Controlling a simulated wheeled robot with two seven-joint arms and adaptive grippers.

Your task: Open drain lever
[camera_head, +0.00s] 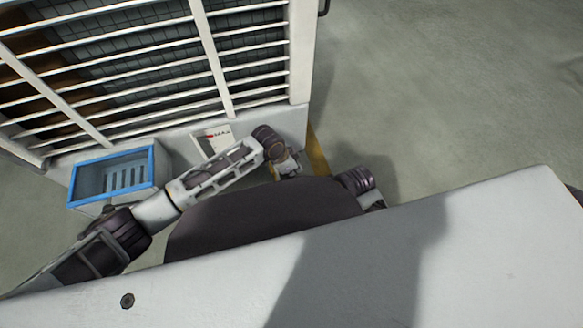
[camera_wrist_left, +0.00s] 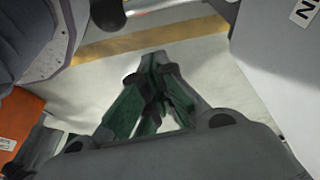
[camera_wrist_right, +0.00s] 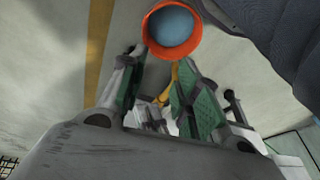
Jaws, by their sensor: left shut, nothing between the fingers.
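My left gripper (camera_wrist_left: 156,62) is shut and empty; its green-padded fingertips meet above the pale floor. In the head view, the left gripper (camera_head: 288,168) is small and partly hidden, near the foot of the white barred machine. My right gripper (camera_wrist_right: 158,68) has its green-padded fingers spread apart. A thin yellow-orange piece (camera_wrist_right: 172,82), possibly the drain lever, shows between them, below an orange ring (camera_wrist_right: 173,52) with a blue-grey inside. I cannot tell whether the fingers touch this piece. No drain lever can be picked out for certain in the head view.
The white barred machine (camera_head: 215,60) fills the upper left. A blue-framed bin (camera_head: 113,157) stands before it. A small panel with red marking (camera_head: 212,136) is on its base. A yellow floor line (camera_wrist_left: 150,42) runs past my left gripper. Floor at upper right (camera_head: 450,80) is clear.

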